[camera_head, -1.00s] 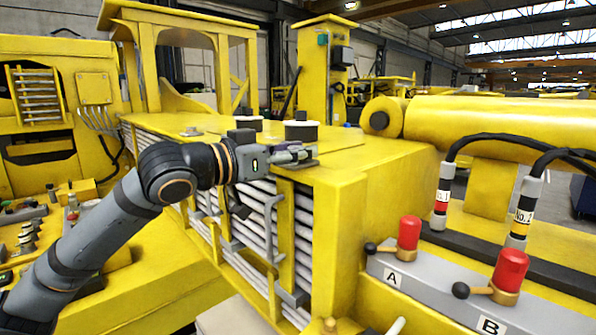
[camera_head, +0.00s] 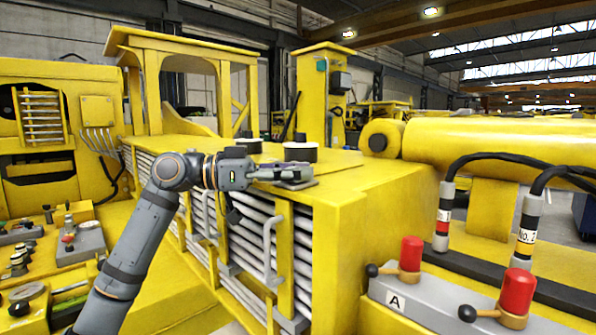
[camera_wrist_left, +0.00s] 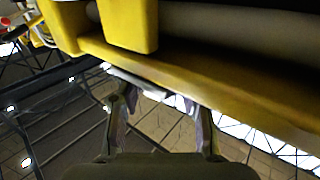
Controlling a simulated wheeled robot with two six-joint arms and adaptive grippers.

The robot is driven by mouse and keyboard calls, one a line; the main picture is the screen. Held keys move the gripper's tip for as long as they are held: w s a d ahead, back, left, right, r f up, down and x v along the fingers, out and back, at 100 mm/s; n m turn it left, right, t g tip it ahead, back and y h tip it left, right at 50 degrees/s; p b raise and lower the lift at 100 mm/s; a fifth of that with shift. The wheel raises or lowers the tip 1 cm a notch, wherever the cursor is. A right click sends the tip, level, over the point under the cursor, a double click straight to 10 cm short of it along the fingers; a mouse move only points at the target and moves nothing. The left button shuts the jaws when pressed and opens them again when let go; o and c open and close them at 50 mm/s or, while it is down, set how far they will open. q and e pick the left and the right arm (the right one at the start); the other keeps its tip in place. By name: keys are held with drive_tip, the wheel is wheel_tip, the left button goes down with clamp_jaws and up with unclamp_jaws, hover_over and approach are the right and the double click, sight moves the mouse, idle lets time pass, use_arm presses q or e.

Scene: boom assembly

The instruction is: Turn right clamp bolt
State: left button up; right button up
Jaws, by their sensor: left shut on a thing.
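My left gripper (camera_head: 292,174) reaches in from the left at the near top corner of the yellow grille housing (camera_head: 350,190). Its fingers are closed at a small flat grey part (camera_head: 300,184) on that corner. The fingers cover much of this part, so I cannot tell whether it is the clamp bolt. In the left wrist view the two fingers (camera_wrist_left: 163,112) stand apart below a yellow edge, with a thin light-grey bar (camera_wrist_left: 138,82) near their tips. My right gripper is in neither view.
Two black-and-white round caps (camera_head: 300,152) stand just behind the gripper. Silver grille tubes and a grey handle (camera_head: 272,250) lie below it. Red-capped lever valves (camera_head: 411,253) sit at the lower right. A control panel (camera_head: 75,245) is at the left.

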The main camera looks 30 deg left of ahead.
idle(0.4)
use_arm(q)
drive_tip(key=o, duration=0.9)
drive_tip(key=shift+c, duration=0.2)
drive_tip(key=shift+o, duration=0.6)
drive_tip(key=shift+s+a, duration=0.1)
drive_tip(key=shift+a, duration=0.1)
wheel_tip(320, 180, up, 10)
drive_tip(key=shift+r, duration=0.1)
